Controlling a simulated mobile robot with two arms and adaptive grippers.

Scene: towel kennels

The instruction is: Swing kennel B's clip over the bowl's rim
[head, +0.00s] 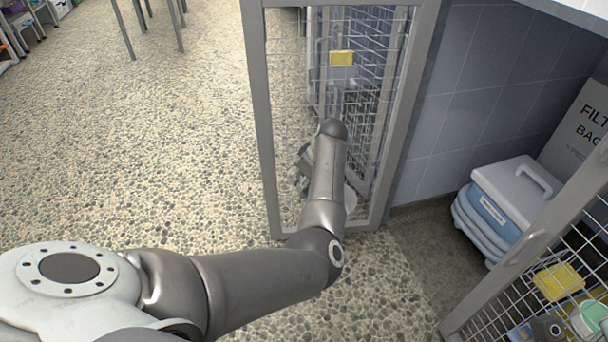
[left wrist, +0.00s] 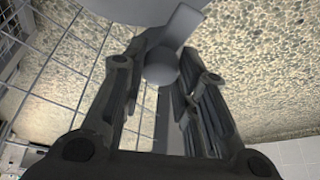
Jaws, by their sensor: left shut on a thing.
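In the left wrist view, my left gripper (left wrist: 163,78) is shut on the clip (left wrist: 184,24), with its round grey knob between the fingers. The clip's flat grey arm runs up from the knob towards the smooth grey bowl (left wrist: 120,8), which is cut off by the top edge. I cannot tell whether the clip lies over the rim. In the head view, a pale sliver of the bowl (head: 350,200) shows beside my forearm. My left gripper (head: 304,170) is mostly hidden behind my arm and the mesh. My right gripper is not in view.
A grey-framed mesh door (head: 262,120) stands around my reaching arm, with a yellow tag (head: 341,58) behind it. Another mesh door (head: 530,240) is at lower right.

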